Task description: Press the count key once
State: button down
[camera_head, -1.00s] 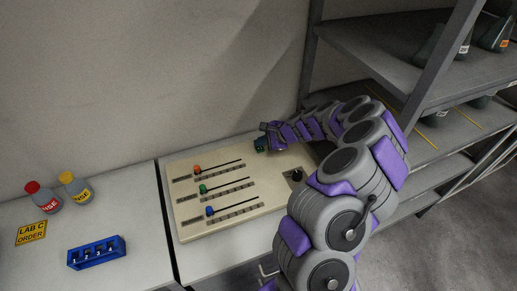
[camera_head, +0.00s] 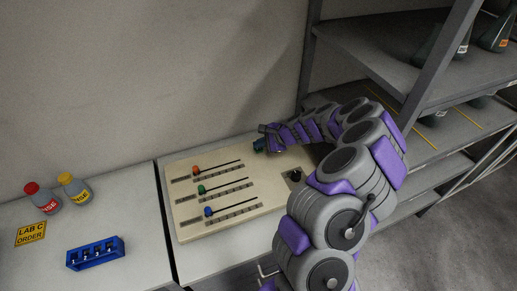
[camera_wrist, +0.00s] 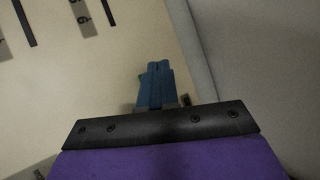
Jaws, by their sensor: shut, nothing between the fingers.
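The beige panel (camera_head: 240,222) lies on the bench against the wall. My gripper (camera_head: 258,146) is over its far right part, close to the surface, with its blue-teal fingers shut and empty. In the wrist view my gripper (camera_wrist: 157,70) points at the bare panel face near its edge. No key label is readable.
The panel carries orange (camera_head: 196,170), green (camera_head: 202,189) and blue (camera_head: 209,211) slider knobs, and a black knob (camera_head: 296,175) at right. Red-capped (camera_head: 43,199) and yellow-capped (camera_head: 75,189) bottles and a blue numbered rack (camera_head: 96,253) stand left. A metal shelf (camera_head: 405,65) is at right.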

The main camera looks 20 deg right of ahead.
aim_at(260, 150)
jog(key=shift+f, duration=0.5)
dwell(0.5)
jog(key=shift+r, duration=0.15)
jog(key=shift+d+r+p, duration=0.25)
jog(key=shift+r+p, duration=0.4)
jog(key=shift+r, duration=0.1)
notch_tip(260, 150, up, 5)
jog(key=p, duration=0.4)
dwell(0.4)
jog(key=shift+a, duration=0.1)
dwell(0.5)
